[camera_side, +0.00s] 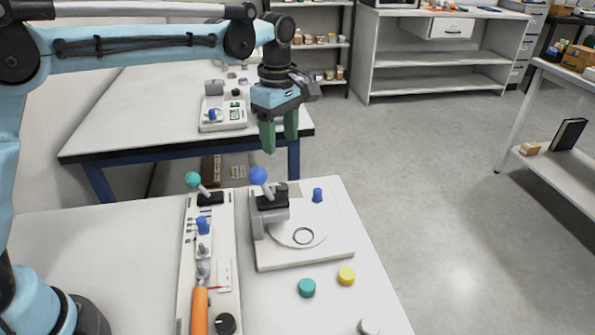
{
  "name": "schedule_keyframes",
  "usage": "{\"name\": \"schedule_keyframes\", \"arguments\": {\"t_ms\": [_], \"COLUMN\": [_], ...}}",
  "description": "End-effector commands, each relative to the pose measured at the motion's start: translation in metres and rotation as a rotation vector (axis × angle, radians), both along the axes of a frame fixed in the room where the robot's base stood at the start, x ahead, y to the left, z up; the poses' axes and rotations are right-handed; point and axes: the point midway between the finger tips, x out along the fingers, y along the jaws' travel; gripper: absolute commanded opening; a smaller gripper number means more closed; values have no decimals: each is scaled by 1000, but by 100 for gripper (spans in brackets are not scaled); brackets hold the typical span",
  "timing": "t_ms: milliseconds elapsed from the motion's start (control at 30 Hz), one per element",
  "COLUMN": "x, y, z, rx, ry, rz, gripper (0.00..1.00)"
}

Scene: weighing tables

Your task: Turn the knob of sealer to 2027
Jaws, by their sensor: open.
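A long narrow white device (232,255) lies on the near table and looks like the sealer. It carries a black round knob (226,323) at its near end, an orange handle (199,312), blue and grey parts along its middle and a teal ball lever (193,180) at its far end. Any numbers on the knob are too small to read. My gripper (280,138) has green fingers pointing down, open and empty. It hangs in the air near the far edge of the near table, well away from the knob.
Right of the long device stands a white device (340,250) with a blue ball lever (258,175) and a round plate. Teal (307,288), yellow (346,276) and white (370,326) caps lie nearby. A back table (140,115) holds another small device (222,118).

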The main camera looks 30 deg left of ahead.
Motion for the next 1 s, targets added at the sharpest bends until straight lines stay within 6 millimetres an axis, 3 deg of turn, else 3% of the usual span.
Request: {"name": "schedule_keyframes", "arguments": {"t_ms": [133,333,800,1000], "x": [0,0,0,0], "y": [0,0,0,0], "z": [-1,-16,-97,-116], "rx": [0,0,0,0], "ry": [0,0,0,0], "rz": [109,127,124,123], "gripper": [57,57,57,57]}}
